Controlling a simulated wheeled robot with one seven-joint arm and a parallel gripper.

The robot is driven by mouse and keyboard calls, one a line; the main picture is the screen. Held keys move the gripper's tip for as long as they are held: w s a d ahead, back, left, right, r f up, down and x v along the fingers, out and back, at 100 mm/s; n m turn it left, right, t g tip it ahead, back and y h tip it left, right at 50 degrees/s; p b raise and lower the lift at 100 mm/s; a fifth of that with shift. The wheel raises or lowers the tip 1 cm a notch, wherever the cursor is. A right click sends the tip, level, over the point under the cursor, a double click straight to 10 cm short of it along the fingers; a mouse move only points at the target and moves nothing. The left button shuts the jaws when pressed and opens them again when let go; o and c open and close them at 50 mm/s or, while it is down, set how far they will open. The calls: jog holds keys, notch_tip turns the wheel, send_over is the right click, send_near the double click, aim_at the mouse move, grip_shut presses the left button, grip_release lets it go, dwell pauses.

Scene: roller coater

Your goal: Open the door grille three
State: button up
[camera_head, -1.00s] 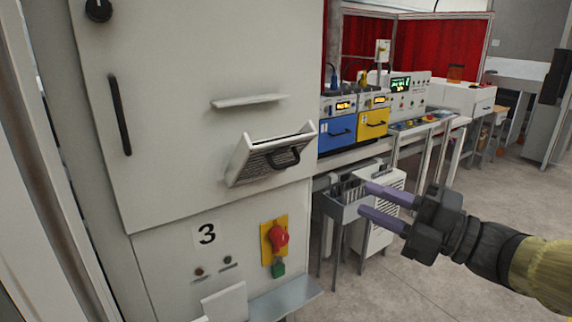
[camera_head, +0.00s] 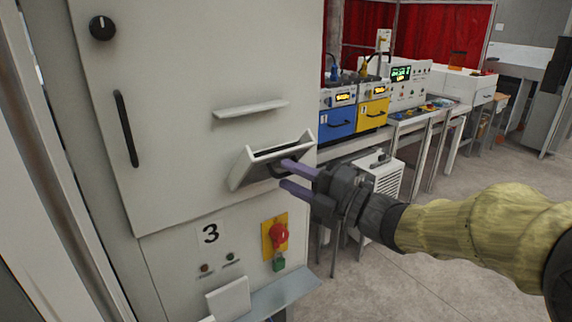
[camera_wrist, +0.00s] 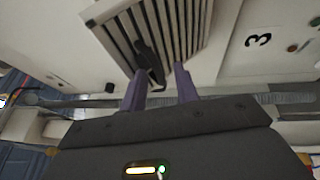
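The door grille (camera_head: 243,171) is a slatted white flap on the tall cabinet's door, tilted outward at its top. Above the label 3 (camera_head: 210,233), it carries a dark handle (camera_head: 276,171), partly hidden by my fingers in the head view. The wrist view shows the grille's slats (camera_wrist: 182,28) and the handle (camera_wrist: 148,52). My gripper (camera_head: 284,173) is open, its two purple fingers apart and pointing at the handle. In the wrist view the fingertips (camera_wrist: 160,72) are on either side of the handle's near end. I cannot tell whether they touch it.
The cabinet door has a long dark handle (camera_head: 125,128), a black knob (camera_head: 102,28) and a ledge (camera_head: 250,109) above the grille. Below are a red emergency button (camera_head: 278,233) and a metal shelf (camera_head: 285,292).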

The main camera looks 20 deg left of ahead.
jog(key=shift+x, duration=1)
jog(key=shift+d, duration=0.1)
grip_shut()
jog(key=shift+f, duration=0.1)
jog(key=shift+s, duration=0.1)
